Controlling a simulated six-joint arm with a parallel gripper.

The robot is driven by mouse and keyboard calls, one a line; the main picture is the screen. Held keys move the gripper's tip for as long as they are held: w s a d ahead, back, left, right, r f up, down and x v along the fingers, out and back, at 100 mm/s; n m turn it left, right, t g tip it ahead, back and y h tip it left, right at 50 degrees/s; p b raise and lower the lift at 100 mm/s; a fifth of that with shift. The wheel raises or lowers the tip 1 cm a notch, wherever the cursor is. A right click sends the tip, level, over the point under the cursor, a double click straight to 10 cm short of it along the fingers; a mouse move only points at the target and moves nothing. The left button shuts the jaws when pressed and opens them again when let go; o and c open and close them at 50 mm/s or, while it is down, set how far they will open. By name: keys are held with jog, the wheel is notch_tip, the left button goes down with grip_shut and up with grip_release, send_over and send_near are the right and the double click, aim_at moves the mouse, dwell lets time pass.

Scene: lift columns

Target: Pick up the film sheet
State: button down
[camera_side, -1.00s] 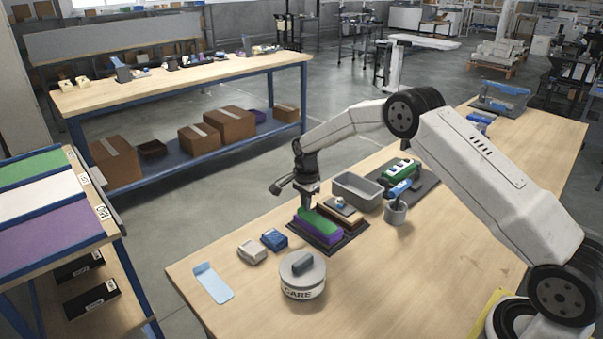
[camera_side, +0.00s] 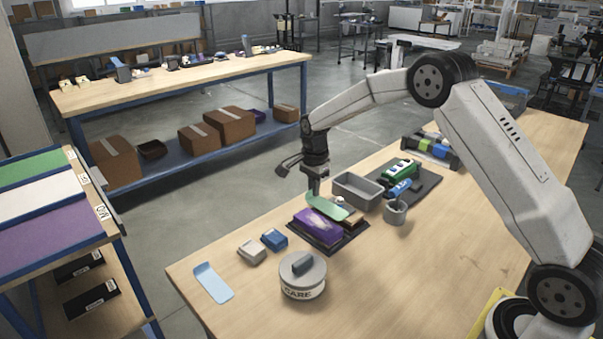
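A thin green film sheet (camera_side: 328,209) hangs at my gripper (camera_side: 316,193), raised above a purple block (camera_side: 317,226). The sheet lies at a slight tilt, and its left end is at the fingertips. My gripper points down and appears shut on that end, though the fingers are small here. The purple block sits on a dark tray (camera_side: 327,249), and its bared top has a whitish patch. A brown block (camera_side: 352,219) beside it is partly hidden by the sheet.
A grey bin (camera_side: 357,191) stands just right of my gripper, with a grey cup (camera_side: 396,212) near it. A round lidded weight (camera_side: 303,277), small blue (camera_side: 275,239) and beige (camera_side: 251,251) blocks and a light blue sheet (camera_side: 213,283) lie in front. The table's right front is clear.

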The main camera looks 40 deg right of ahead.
jog(key=s+r, duration=0.2)
jog(key=s, duration=0.1)
jog(key=s+a+r, duration=0.1)
jog(key=s+r, duration=0.1)
jog(key=s, duration=0.2)
jog(key=s+r, duration=0.2)
jog(key=s, duration=0.1)
jog(key=shift+s+a, duration=0.15)
jog(key=shift+s, duration=0.1)
jog(key=shift+r, duration=0.25)
dwell(0.4)
notch_tip(320, 180, up, 6)
jog(key=shift+r, duration=0.25)
dwell(1.4)
dwell(0.5)
